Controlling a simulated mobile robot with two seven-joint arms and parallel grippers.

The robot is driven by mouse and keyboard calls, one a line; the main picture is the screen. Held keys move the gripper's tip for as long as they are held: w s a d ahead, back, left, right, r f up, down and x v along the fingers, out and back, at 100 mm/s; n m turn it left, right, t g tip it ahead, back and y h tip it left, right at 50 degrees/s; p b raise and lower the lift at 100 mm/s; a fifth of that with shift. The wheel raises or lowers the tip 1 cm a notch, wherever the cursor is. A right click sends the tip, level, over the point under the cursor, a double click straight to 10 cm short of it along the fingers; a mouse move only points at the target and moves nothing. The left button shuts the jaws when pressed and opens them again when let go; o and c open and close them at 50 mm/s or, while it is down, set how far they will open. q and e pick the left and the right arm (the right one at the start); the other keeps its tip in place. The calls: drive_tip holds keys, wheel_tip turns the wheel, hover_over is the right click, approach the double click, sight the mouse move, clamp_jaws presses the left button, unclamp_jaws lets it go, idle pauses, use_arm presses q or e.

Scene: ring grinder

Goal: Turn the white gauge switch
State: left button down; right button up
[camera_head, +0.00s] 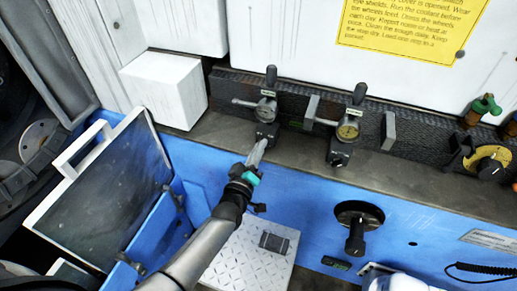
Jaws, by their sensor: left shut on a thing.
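The gauge with the pale, whitish face (265,111) is mounted on the dark rail, left of a similar gauge with a yellow face (347,131). A small black switch (267,130) sits just below the pale gauge. My left gripper (260,147) reaches up from below, with its fingertips at this switch. Its fingers are shut on the switch, and they hide part of its lower side. The exact turn of the switch is too small to tell.
A dark rail (420,134) runs behind the gauges. A white block (164,90) stands at left, above a tilted grey panel (105,185) with a white handle. A black knob (356,232) is on the blue front. A yellow dial (488,162) is at far right.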

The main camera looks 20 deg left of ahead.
use_arm(q)
drive_tip(key=c, duration=0.9)
unclamp_jaws()
drive_tip(key=s, duration=0.5)
drive_tip(key=s+p, duration=0.1)
drive_tip(key=s, duration=0.9)
drive_tip(key=shift+s+a, duration=0.15)
drive_tip(key=shift+a, duration=0.1)
